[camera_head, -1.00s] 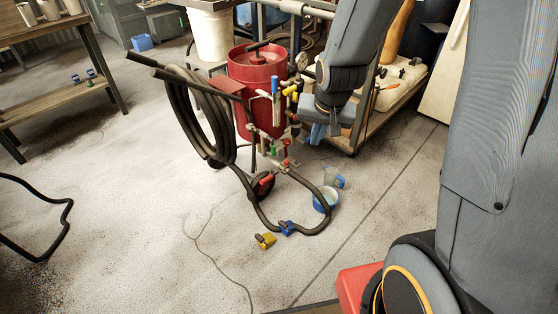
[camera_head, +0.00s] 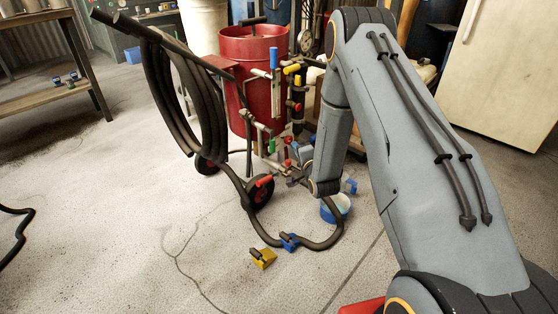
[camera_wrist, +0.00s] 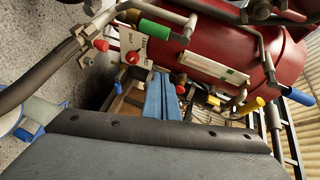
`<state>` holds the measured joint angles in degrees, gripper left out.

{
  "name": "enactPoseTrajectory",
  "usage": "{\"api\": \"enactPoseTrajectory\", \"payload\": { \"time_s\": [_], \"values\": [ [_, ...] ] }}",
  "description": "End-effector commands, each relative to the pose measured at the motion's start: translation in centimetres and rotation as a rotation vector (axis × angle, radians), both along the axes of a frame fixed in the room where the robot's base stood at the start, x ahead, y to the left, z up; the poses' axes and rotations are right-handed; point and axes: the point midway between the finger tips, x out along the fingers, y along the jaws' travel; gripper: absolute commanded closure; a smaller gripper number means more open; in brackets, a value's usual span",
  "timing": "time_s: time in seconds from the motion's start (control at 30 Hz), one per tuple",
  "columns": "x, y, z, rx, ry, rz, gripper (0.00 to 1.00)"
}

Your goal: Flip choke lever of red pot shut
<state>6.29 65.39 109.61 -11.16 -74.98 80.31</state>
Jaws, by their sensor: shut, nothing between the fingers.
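The red pot (camera_head: 252,75) stands upright on a wheeled frame, with a column of pipes and coloured handles on its right side. A blue handle (camera_head: 274,57), a yellow handle (camera_head: 291,69), a green handle (camera_head: 271,145) and red knobs show there. In the wrist view the green handle (camera_wrist: 155,29) lies beside a white plate (camera_wrist: 136,48) with a red knob (camera_wrist: 132,58). I cannot tell which is the choke lever. My gripper (camera_wrist: 160,80) is shut and empty, its blue fingers pointing toward the pipework. In the head view my arm partly hides the gripper.
A coiled black hose (camera_head: 180,85) hangs on the pot's left and loops along the floor. A workbench (camera_head: 40,98) stands at left. The front floor is mostly clear.

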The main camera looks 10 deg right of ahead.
Motion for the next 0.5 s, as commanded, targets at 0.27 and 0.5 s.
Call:
{"api": "enactPoseTrajectory", "payload": {
  "time_s": [0.27,0.5],
  "values": [
    [0.6,-0.2,-5.8,0.179,-0.141,-0.004,1.0],
    [0.5,-0.2,-6.0,0.203,-0.161,-0.002,1.0]
  ]
}}
